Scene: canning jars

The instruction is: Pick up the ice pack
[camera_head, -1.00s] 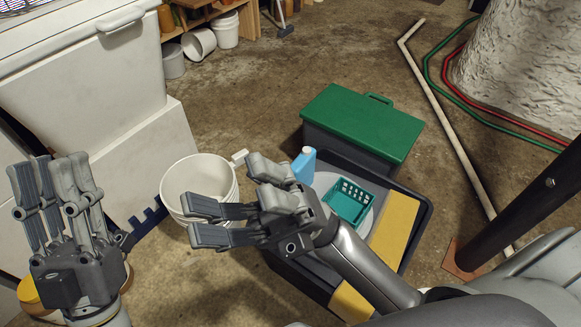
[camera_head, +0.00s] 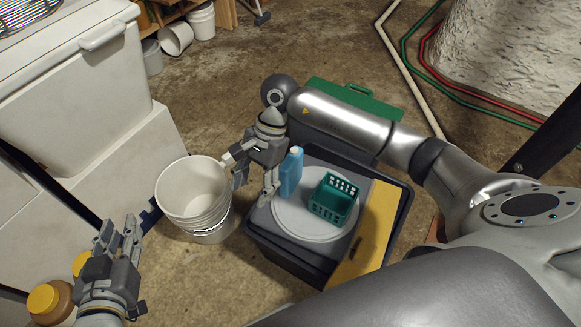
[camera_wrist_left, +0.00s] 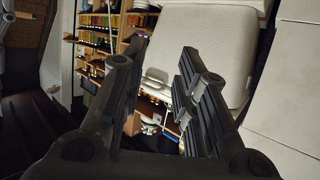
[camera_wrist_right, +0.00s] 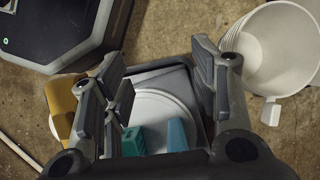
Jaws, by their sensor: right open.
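The ice pack (camera_head: 291,172) looks like a light-blue upright container with a white cap. It stands at the left edge of a round grey disc (camera_head: 290,222). In the right wrist view the blue ice pack (camera_wrist_right: 177,134) shows low in the picture, partly hidden by the gripper body. My right gripper (camera_head: 256,178) is open and empty, pointing down just left of the ice pack, apart from it as far as I can tell. My left gripper (camera_head: 119,232) is open and empty at the left, far from the ice pack; its spread fingers fill the left wrist view (camera_wrist_left: 162,55).
A teal basket (camera_head: 330,207) stands on the disc right of the ice pack. A yellow board (camera_head: 372,230) lies along the black bin's right side. A white bucket (camera_head: 192,187) stands left of my right gripper. A green-lidded box (camera_head: 328,92) is behind my right arm.

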